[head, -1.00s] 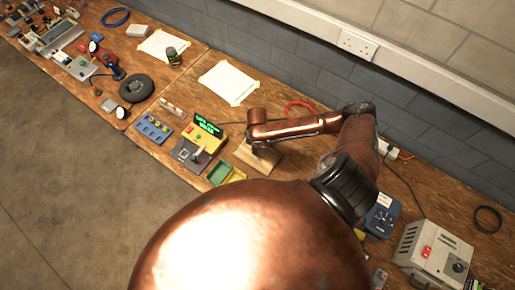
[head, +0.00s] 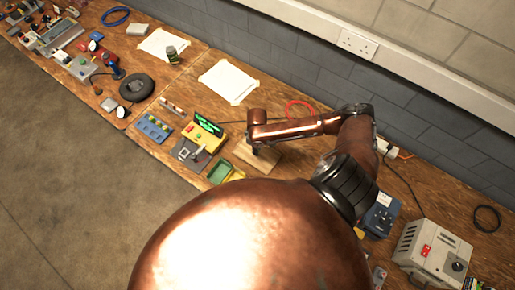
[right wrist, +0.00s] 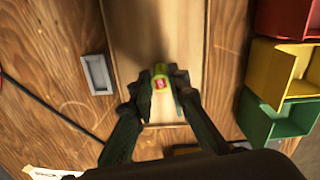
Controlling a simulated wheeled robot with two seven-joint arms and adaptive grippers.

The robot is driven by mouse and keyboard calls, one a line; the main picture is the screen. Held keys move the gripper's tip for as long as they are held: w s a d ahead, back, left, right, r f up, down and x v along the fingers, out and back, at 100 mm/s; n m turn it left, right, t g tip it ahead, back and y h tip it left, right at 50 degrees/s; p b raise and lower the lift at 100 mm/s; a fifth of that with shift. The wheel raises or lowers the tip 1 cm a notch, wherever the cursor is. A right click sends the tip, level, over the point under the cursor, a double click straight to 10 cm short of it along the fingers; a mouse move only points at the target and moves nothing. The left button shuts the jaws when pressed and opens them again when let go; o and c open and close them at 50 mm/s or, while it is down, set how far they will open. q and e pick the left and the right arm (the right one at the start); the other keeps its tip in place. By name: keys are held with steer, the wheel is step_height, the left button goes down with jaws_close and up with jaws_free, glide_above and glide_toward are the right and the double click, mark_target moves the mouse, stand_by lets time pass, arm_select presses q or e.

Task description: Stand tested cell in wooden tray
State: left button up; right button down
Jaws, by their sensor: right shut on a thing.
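My right gripper (right wrist: 160,100) is shut on a small green cell with a pinkish-red end (right wrist: 160,80), seen nearly end-on in the right wrist view. The cell is over the pale wooden tray (right wrist: 188,40); I cannot tell whether it touches the tray. In the head view the wooden tray (head: 262,161) lies on the bench below my right arm, which partly hides it. The right gripper's fingers and the cell are hidden there behind the arm. My left gripper is not in view.
Red (right wrist: 285,18), yellow (right wrist: 275,70) and green (right wrist: 272,118) bins stand right of the tray in the wrist view. A small grey dish (right wrist: 97,74) lies left of it. A yellow tester (head: 203,132) and a blue rack (head: 152,128) stand left in the head view.

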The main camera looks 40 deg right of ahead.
steer(key=shift+f, duration=0.3)
stand_by(0.4)
steer(key=c, duration=1.8)
jaws_free()
steer(key=shift+o, duration=0.2)
steer(key=shift+r+p, duration=0.1)
steer(key=shift+p, duration=0.2)
steer(key=shift+r+p, duration=3.45)
steer(key=shift+p, duration=0.65)
steer(key=shift+f, duration=0.1)
step_height(320, 180, down, 5)
steer(key=b, duration=0.6)
steer(key=shift+f, duration=0.15)
